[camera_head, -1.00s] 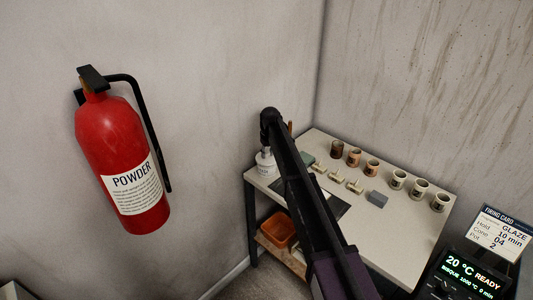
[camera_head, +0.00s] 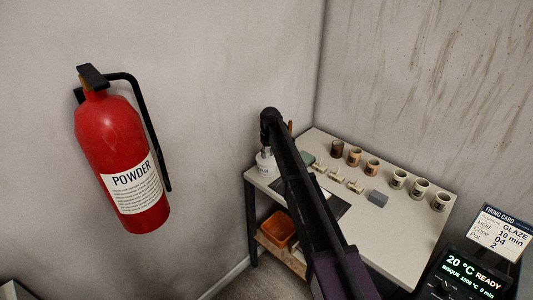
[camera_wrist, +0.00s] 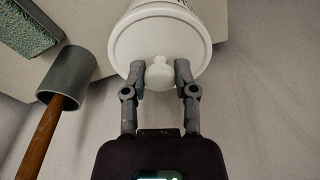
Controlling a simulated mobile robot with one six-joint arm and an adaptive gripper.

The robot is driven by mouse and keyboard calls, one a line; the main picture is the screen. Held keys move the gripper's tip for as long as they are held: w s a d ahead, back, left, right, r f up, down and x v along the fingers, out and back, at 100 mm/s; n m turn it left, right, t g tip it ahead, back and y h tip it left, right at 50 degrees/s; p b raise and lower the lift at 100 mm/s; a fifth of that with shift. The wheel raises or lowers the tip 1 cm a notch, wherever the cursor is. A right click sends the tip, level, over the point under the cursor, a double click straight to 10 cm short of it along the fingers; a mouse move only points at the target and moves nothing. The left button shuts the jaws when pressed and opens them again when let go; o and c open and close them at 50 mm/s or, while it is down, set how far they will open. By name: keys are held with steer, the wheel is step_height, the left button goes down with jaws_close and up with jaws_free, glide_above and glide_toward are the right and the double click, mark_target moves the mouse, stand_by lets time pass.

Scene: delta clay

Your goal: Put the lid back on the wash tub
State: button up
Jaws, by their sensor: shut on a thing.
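The white wash tub (camera_wrist: 212,12) fills the top of the wrist view; in the head view it (camera_head: 264,166) stands at the table's back left corner, partly behind my arm. Its white round lid (camera_wrist: 160,38) faces the wrist camera, with a small knob in the middle. My gripper (camera_wrist: 158,70) is shut on the lid's knob, one finger on each side. The lid lies over the tub's mouth; I cannot tell whether it is fully seated. My fingertips are hidden in the head view.
A grey cylinder with a wooden handle (camera_wrist: 67,78) is close left of the lid, beside a green-topped block (camera_wrist: 27,28). The table (camera_head: 405,222) holds several cups, small pale pieces and a grey block (camera_head: 377,198). Walls stand close behind. An orange bin (camera_head: 279,229) is below.

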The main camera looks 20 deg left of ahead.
stand_by(0.4)
steer(key=o, duration=1)
steer(key=o, duration=0.3)
steer(key=shift+o, duration=0.2)
steer(key=shift+s+r, duration=0.1)
steer(key=shift+r, duration=0.05)
steer(key=shift+r+p, duration=3.35)
steer(key=shift+p, duration=0.15)
